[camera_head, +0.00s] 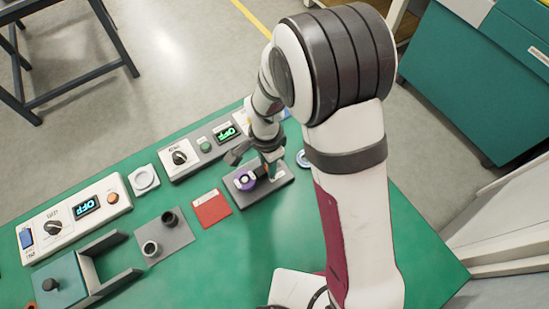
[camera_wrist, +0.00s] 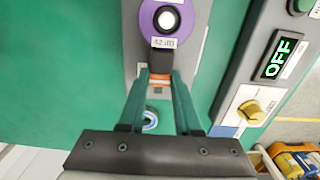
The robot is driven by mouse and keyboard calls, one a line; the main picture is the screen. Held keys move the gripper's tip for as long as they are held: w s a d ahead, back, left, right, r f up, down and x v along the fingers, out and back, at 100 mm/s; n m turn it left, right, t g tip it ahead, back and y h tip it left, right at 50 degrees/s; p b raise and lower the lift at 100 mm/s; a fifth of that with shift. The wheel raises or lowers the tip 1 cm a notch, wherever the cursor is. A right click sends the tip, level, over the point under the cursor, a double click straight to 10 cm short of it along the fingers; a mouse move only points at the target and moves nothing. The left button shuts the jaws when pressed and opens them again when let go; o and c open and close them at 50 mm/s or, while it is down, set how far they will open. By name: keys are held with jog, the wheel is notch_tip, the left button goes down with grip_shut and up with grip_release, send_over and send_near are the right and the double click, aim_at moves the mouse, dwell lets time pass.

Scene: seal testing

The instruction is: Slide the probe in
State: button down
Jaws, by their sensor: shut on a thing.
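My gripper (camera_wrist: 160,80) points down over a grey base block (camera_head: 262,194) on the green table. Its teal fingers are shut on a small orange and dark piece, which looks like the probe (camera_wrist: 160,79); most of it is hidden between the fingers. Just ahead of the fingertips, a purple round part (camera_wrist: 152,17) with a white centre and a small printed label sits on the grey block. The purple part also shows in the head view (camera_head: 242,181), to the left of my gripper. I cannot tell whether the probe touches it.
A control box with an OFF display (camera_wrist: 278,60) and yellow knob stands right of the block in the wrist view. A blue-white ring (camera_wrist: 150,121) lies behind the fingers. In the head view, a red card (camera_head: 211,208) and grey plate with two cups (camera_head: 178,238) lie left.

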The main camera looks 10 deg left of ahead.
jog(key=shift+s+a, duration=0.15)
jog(key=c, duration=0.6)
grip_release()
notch_tip(320, 180, up, 16)
jog(key=shift+f, duration=0.1)
jog(key=s+d+r+n+y, duration=0.1)
jog(key=s+d+r+n, duration=0.2)
jog(key=s+d, duration=1.2)
jog(key=shift+s+d+y, duration=0.35)
jog(key=shift+s+y, duration=0.05)
jog(key=shift+s, duration=0.2)
